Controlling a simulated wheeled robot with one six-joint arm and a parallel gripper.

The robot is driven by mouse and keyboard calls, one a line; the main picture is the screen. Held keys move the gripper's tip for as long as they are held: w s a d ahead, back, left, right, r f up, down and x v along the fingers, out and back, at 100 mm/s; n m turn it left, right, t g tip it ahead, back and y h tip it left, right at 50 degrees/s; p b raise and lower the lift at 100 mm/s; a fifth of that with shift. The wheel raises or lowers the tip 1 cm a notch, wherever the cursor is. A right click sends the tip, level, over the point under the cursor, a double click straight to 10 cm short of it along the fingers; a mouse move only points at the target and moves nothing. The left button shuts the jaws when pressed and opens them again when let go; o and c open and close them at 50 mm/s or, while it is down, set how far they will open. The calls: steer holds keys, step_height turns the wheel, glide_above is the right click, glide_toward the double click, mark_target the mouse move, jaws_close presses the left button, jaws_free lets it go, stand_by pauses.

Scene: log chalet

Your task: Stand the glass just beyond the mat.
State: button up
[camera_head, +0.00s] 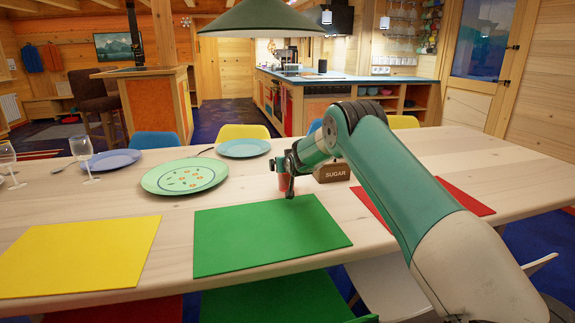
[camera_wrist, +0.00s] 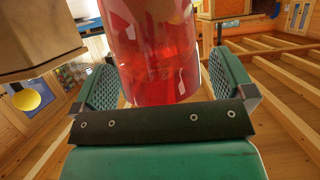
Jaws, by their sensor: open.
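A translucent red glass (camera_wrist: 158,55) fills the middle of the wrist view, between the two fingers of my gripper (camera_wrist: 160,85). The fingers are open, one on each side of it. In the head view the glass (camera_head: 283,182) shows as a small red patch, partly hidden by my gripper (camera_head: 289,187). It appears upright at the table, just past the far edge of the green mat (camera_head: 265,235). I cannot tell exactly how its base meets the table. The green mat lies flat and empty at the near side of the table.
A sugar box (camera_head: 333,173) stands close to the right of the glass. A yellow mat (camera_head: 80,255) and a red mat (camera_head: 455,195) flank the green one. A green plate (camera_head: 160,178), blue plates and wine glasses (camera_head: 83,155) are to the left.

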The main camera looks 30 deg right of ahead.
steer(key=v, duration=1.2)
steer(key=s+a+r+n+g+y, duration=0.2)
steer(key=s+a+r+g+y, duration=0.1)
steer(key=s+a, duration=0.7)
steer(key=s+a+r+n+g+y, duration=0.35)
steer(key=s+a, duration=0.45)
steer(key=a, duration=0.4)
steer(key=s+a+n+g, duration=0.2)
steer(key=s+a+g, duration=0.1)
steer(key=s, duration=1)
steer(key=s+a+r+n+g+y, duration=0.1)
steer(key=s+a+n+g, duration=0.2)
steer(key=s, duration=1.1)
steer(key=shift+a+b, duration=0.3)
steer(key=shift+a, duration=0.15)
steer(key=shift+r+g+y, duration=0.15)
steer(key=shift+g+y, duration=0.1)
steer(key=shift+c, duration=0.2)
